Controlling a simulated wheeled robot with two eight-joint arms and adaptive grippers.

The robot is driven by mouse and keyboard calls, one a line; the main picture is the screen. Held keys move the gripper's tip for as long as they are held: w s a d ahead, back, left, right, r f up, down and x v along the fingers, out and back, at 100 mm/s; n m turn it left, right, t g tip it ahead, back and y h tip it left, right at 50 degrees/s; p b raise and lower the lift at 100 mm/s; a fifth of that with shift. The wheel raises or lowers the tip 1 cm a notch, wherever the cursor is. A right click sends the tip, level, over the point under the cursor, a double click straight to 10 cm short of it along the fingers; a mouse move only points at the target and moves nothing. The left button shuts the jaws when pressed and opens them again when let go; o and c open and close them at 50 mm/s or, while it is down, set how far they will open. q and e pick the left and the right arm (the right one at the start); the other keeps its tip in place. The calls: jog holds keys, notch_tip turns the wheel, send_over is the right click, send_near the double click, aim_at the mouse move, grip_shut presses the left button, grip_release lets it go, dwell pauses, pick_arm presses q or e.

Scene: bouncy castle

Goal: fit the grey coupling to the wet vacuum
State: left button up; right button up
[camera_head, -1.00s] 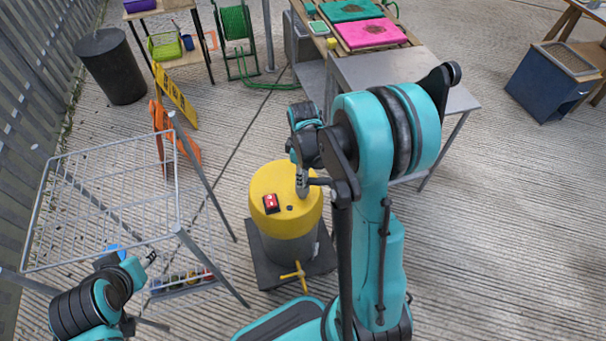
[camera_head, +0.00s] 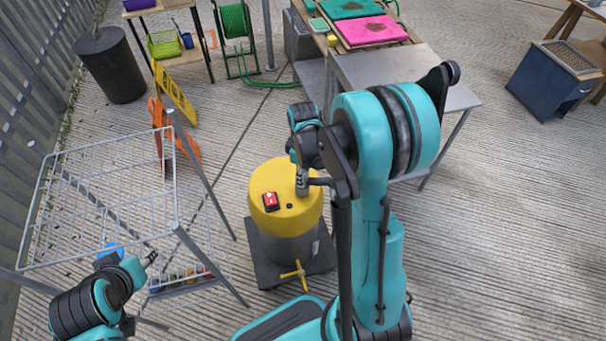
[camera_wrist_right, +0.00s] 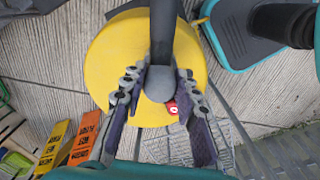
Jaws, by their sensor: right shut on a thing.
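The wet vacuum (camera_head: 287,225) is a drum with a yellow top and grey lower body, standing upright on a dark base. A red switch (camera_head: 270,201) and a small dark hole (camera_head: 289,206) are on its lid. My right gripper (camera_head: 302,188) is over the lid's upper right part. In the right wrist view, the fingers (camera_wrist_right: 160,92) are shut around the grey coupling (camera_wrist_right: 160,82), its rounded end above the yellow lid (camera_wrist_right: 110,60). Whether it touches the lid is unclear. My left gripper (camera_head: 149,258) is by the wire rack; its opening is too small to judge.
A white wire rack (camera_head: 110,200) stands left of the vacuum, close to my left arm. A yellow tap handle (camera_head: 296,274) sticks out at the drum's front. A metal table (camera_head: 400,75) stands behind my right arm.

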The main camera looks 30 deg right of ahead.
jog(key=shift+f+b, duration=0.8)
jog(key=shift+f, duration=0.1)
dwell(0.3)
jog(key=o, duration=1.2)
jog(key=shift+c, duration=0.2)
notch_tip(320, 180, up, 12)
jog(key=s+a+r+m+t, duration=0.4)
jog(key=s+a+m+t, duration=0.3)
jog(key=s+a, duration=0.3)
jog(key=shift+s+a+m, duration=0.4)
jog(key=shift+s+m, duration=0.1)
jog(key=shift+m, duration=0.2)
